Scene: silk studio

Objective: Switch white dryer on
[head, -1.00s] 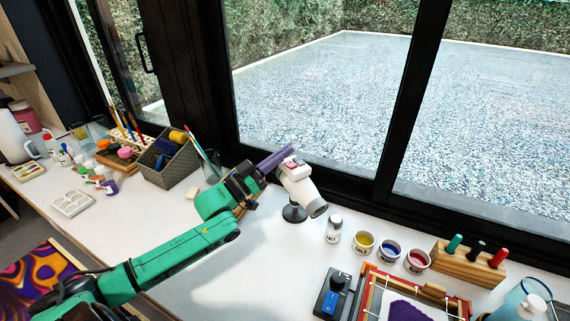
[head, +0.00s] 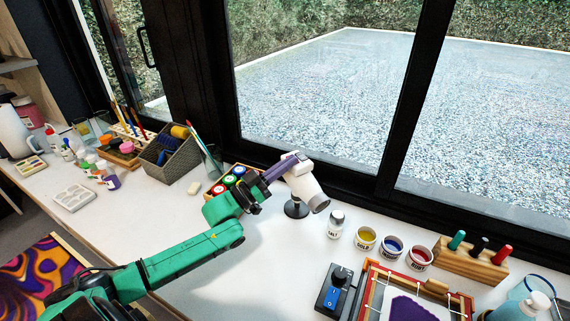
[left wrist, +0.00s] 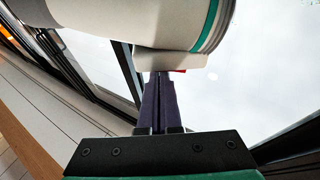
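The white dryer (head: 308,186) sits tilted on a black round stand on the table, its nozzle pointing down to the right. In the left wrist view the dryer (left wrist: 140,22) fills the top, with a teal band and a small red part near the fingertips. My left gripper (head: 292,160) reaches the dryer's upper back from the left. Its purple fingers (left wrist: 161,78) are shut together with nothing between them. The tips meet the dryer's underside edge in the wrist view; whether they touch it, I cannot tell. My right gripper is not in view.
A small bottle (head: 335,224) and paint cups (head: 365,239) stand right of the dryer. A tray of coloured jars (head: 233,177) lies behind my left arm. A dark control box with a blue switch (head: 333,292) is in front. The window frame (head: 345,190) is close behind.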

